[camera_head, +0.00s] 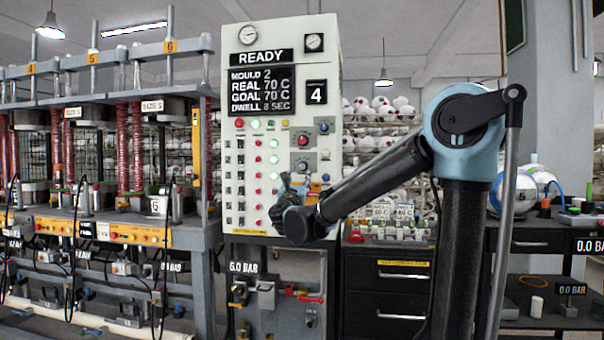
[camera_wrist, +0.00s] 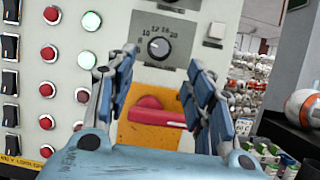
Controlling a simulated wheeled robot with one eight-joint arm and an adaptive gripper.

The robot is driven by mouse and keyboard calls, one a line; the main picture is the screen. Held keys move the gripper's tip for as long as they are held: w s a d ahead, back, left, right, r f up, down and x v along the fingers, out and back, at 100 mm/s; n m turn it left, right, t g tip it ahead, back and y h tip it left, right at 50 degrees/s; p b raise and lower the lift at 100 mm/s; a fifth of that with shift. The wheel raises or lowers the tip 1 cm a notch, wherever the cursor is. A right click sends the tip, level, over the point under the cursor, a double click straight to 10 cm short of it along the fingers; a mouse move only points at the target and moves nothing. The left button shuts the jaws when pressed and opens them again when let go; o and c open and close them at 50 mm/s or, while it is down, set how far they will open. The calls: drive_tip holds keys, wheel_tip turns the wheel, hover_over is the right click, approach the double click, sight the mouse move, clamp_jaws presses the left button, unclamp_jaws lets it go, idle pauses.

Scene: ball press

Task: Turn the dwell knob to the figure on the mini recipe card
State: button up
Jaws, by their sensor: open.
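In the head view my gripper (camera_head: 292,190) is in front of the lower part of the control panel (camera_head: 262,205). The panel's display (camera_head: 262,92) reads DWELL 8 SEC. I cannot make out the mini recipe card.
A red handle (camera_wrist: 150,112) on a yellow plate (camera_wrist: 145,136) shows between my fingers, below the knob. Lit buttons and black switches line the panel's left side. Presses (camera_head: 130,150) stand at left. A dark drawer cabinet (camera_head: 390,290) stands right of the panel.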

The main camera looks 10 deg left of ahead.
sight(302, 167)
drive_tip(key=x, duration=0.9)
drive_tip(key=c, duration=1.1)
